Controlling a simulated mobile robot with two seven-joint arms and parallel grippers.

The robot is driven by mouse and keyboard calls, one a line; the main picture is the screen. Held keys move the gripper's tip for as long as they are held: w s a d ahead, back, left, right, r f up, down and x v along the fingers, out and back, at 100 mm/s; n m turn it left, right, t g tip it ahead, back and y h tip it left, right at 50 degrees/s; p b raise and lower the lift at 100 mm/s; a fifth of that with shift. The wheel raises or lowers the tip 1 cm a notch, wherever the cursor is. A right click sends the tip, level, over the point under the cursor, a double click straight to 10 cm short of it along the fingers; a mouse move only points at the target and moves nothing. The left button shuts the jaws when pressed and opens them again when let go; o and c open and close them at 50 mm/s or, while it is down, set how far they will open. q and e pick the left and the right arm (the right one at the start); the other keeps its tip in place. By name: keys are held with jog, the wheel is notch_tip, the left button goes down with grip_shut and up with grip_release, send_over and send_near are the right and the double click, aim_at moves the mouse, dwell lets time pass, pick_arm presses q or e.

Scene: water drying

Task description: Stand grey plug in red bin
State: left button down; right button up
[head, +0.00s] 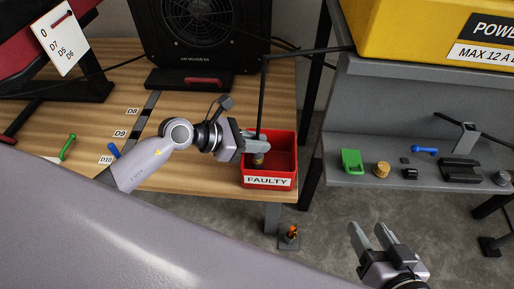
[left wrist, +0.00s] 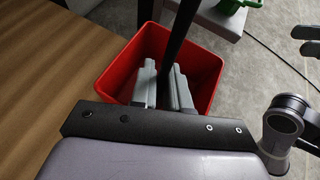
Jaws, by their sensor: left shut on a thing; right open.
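The red bin (head: 286,155) with a "FAULTY" label sits at the right end of the wooden bench; it also shows in the left wrist view (left wrist: 205,72). My left gripper (head: 257,144) reaches over the bin with its fingertips inside the opening. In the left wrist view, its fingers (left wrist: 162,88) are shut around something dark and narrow. A black cable (head: 262,95) runs up from between them. A small tan piece (head: 258,159) shows just below the fingers. The grey plug cannot be told apart from the grey fingers. My right gripper (head: 369,236) is open and empty, over the floor.
A grey shelf (head: 335,150) at right holds a green block (head: 351,161), a tan cylinder (head: 381,169) and a blue handle (head: 424,150). A black fan unit (head: 200,35) stands behind the bin. The cable crosses to the right above the bin.

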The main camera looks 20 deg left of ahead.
pick_arm(q)
jog(key=shift+f, duration=0.75)
pick_arm(e)
jog(key=shift+w+a, duration=0.1)
jog(key=shift+a, duration=0.15)
pick_arm(q)
jog(key=shift+f, duration=0.1)
pick_arm(e)
jog(key=shift+f, duration=0.15)
pick_arm(q)
jog(key=c, duration=1.4)
grip_release()
